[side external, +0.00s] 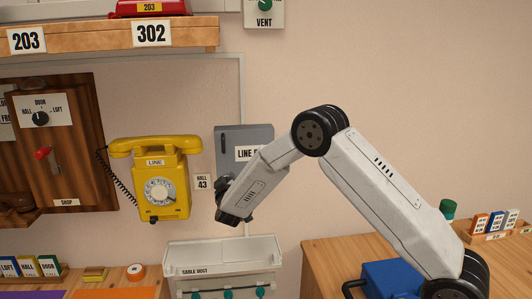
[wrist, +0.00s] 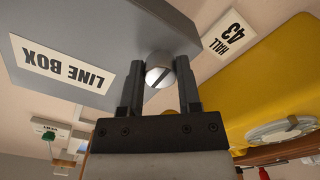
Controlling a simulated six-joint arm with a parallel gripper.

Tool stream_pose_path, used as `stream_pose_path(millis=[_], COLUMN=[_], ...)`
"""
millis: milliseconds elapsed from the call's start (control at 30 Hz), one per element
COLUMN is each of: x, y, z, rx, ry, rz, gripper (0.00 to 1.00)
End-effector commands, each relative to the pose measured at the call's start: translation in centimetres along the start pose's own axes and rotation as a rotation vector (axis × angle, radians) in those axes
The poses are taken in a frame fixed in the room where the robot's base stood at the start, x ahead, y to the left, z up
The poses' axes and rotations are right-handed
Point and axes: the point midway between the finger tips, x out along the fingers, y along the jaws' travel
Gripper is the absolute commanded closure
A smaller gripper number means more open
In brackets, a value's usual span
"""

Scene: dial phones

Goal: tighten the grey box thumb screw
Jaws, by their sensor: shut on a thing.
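The grey box (side external: 232,139), labelled LINE BOX, is mounted on the wall right of the yellow phone. In the wrist view the grey box (wrist: 75,35) fills the upper left, upside down. The thumb screw (wrist: 158,72) is a round silver head with a dark slot running diagonally, at the box's edge. My gripper (wrist: 159,75) has its two dark fingers on either side of the screw head, shut on it. In the side view my gripper (side external: 228,198) is at the lower part of the box and hides the screw and part of the label.
The yellow phone (side external: 165,185) hangs close to the left of my gripper, with a HALL 43 card (side external: 202,182) between them. A cable duct (side external: 222,252) with green knobs is below. A wooden shelf (side external: 110,37) is above left. The wall at right is clear.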

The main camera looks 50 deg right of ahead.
Motion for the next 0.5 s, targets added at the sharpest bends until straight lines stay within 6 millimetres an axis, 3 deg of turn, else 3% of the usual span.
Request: stream_pose_path(millis=[500], x=[-0.02], y=[-0.11], z=[-0.07], rx=[0.362], ry=[0.001], rz=[0.000], gripper=[1.00])
